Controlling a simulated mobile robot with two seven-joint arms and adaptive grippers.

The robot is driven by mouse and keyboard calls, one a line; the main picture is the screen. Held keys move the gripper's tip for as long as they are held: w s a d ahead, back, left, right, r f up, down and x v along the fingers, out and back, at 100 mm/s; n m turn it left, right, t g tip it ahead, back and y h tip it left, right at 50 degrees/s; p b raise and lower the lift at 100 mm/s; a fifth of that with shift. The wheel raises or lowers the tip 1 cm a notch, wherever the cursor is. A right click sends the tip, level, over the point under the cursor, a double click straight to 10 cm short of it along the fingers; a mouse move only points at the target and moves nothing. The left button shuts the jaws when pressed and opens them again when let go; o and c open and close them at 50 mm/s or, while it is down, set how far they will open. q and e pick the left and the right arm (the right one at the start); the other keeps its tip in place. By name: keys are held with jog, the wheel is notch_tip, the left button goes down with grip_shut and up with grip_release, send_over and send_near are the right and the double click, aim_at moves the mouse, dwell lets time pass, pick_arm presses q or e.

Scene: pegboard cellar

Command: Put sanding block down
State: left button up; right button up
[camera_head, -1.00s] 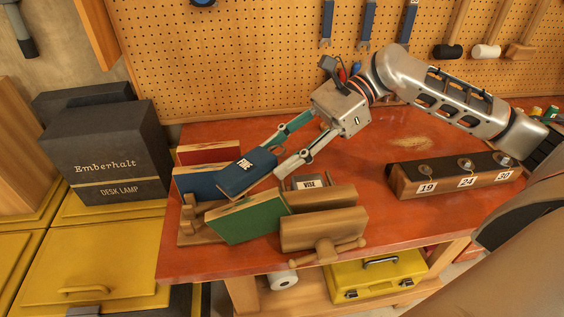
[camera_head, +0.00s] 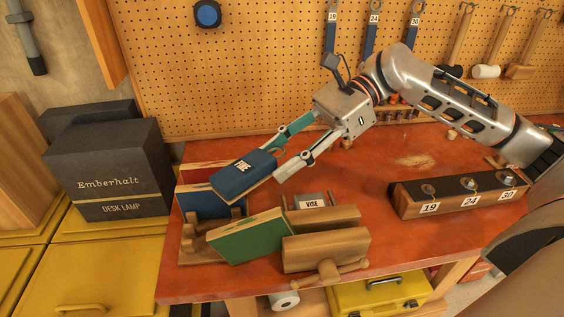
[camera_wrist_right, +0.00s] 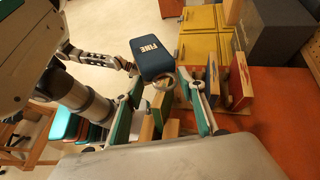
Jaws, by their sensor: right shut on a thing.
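My right gripper (camera_head: 279,163) is shut on a blue sanding block marked "FINE" (camera_head: 240,177), held tilted above the bench's left part. In the right wrist view the block (camera_wrist_right: 152,55) shows beyond the two fingers. Below it, a wooden rack (camera_head: 190,246) stands on the bench with upright red (camera_head: 204,172) and blue (camera_head: 210,204) slabs. A green slab (camera_head: 250,238) leans at the front. The held block hides part of the blue slab. My left gripper is not in the head view; grey arm parts in the wrist view do not show its state.
A wooden vise (camera_head: 326,250) labelled "VISE" stands right of the green slab. A numbered wooden holder (camera_head: 455,196) is at the right of the red bench (camera_head: 375,170). A black desk lamp box (camera_head: 110,175) stands left of it. The bench middle is clear.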

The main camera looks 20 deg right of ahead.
jog(key=shift+f, duration=0.1)
dwell(0.4)
jog(key=shift+s+d+f, duration=0.1)
jog(key=shift+d+f, duration=0.05)
jog(key=shift+f, duration=1.25)
jog(key=shift+d+f, duration=0.2)
jog(key=shift+f, duration=1.2)
jog(key=shift+s+d+f, duration=0.1)
jog(key=shift+d+f, duration=0.05)
jog(key=shift+f, duration=1.25)
jog(key=shift+c, duration=0.2)
jog(key=shift+r, duration=0.15)
notch_tip(320, 180, up, 8)
jog(key=a+r, duration=0.1)
jog(key=f, duration=0.6)
jog(key=d+f, duration=0.1)
jog(key=f, duration=0.2)
jog(key=shift+f, duration=0.25)
jog(key=shift+s+d+f, duration=0.1)
jog(key=shift+s+d, duration=0.05)
jog(key=shift+d, duration=0.45)
jog(key=shift+s+d+f, duration=0.1)
jog(key=shift+d, duration=0.45)
jog(key=shift+s+d+r, duration=0.1)
jog(key=shift+s+d, duration=0.15)
jog(key=shift+d, duration=0.35)
jog(key=shift+s, duration=0.1)
